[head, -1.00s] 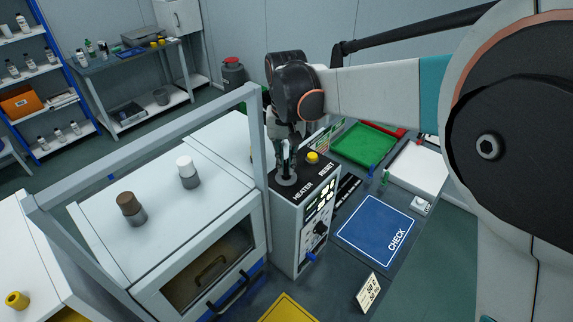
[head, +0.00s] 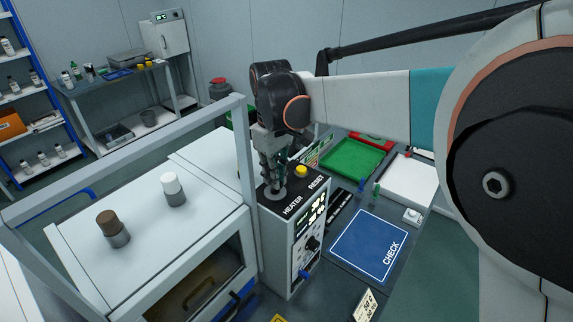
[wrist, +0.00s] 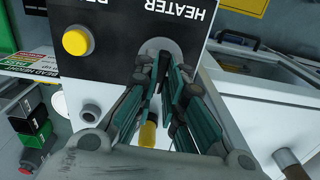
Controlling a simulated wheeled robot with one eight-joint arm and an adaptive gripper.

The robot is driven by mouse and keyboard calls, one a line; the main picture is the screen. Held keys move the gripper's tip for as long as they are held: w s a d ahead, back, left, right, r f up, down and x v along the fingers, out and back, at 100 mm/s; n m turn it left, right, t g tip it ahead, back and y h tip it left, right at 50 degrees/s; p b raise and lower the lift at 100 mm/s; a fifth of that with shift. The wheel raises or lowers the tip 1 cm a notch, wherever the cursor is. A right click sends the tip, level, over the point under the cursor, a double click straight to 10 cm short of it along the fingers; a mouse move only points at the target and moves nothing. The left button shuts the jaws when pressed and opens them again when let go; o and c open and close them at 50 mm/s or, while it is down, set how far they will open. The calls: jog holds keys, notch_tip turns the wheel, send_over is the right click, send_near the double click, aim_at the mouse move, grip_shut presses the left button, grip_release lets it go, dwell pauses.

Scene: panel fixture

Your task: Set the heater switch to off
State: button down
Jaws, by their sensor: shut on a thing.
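The heater switch stands on a round grey base (head: 276,193) on the black top of the control box (head: 292,225), beside the HEATER label. In the wrist view the base (wrist: 160,47) shows just beyond the fingertips. My gripper (head: 272,181) points down over the switch from above. In the wrist view its green-padded fingers (wrist: 165,75) are shut around the switch's lever, which they mostly hide. The lever's exact tilt cannot be told.
A yellow RESET button (head: 301,171) sits close beside the switch. A grey frame post (head: 246,160) stands just left of the control box. A blue CHECK mat (head: 368,246) and a green tray (head: 352,158) lie to the right.

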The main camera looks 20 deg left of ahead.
jog(key=shift+n, duration=0.5)
jog(key=c, duration=1.7)
grip_release()
jog(key=shift+r, duration=0.1)
notch_tip(320, 180, up, 12)
jog(key=shift+f, duration=0.1)
